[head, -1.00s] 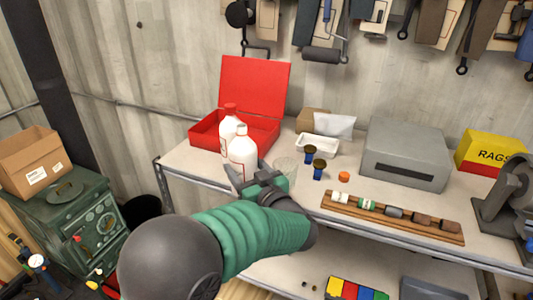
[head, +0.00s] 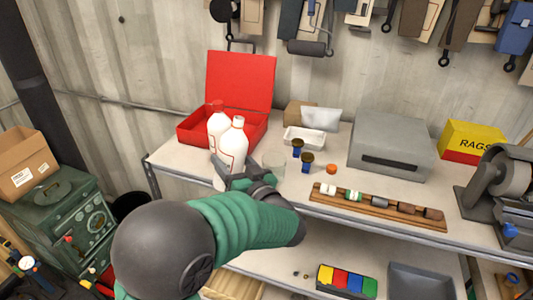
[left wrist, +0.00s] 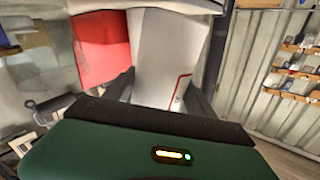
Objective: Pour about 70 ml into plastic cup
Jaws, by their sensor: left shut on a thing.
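My left gripper (head: 240,178) is shut on the front white bottle (head: 234,146), whose white neck shows no cap. The bottle is close to upright, leaning slightly right at the top. Its base is hidden by the gripper, so I cannot tell whether it touches the bench. The left wrist view shows the bottle (left wrist: 160,55) between the two fingers. The clear plastic cup (head: 274,162) stands on the bench just right of the gripper, partly hidden by it. I cannot see any liquid in it. My right gripper is not in view.
A red-capped white bottle (head: 216,125) stands just behind, before an open red box (head: 240,85). Right of the cup are small blue jars (head: 307,163), an orange cap (head: 331,169), a white tray (head: 304,139), a wooden rack (head: 378,208) and a grey case (head: 390,150).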

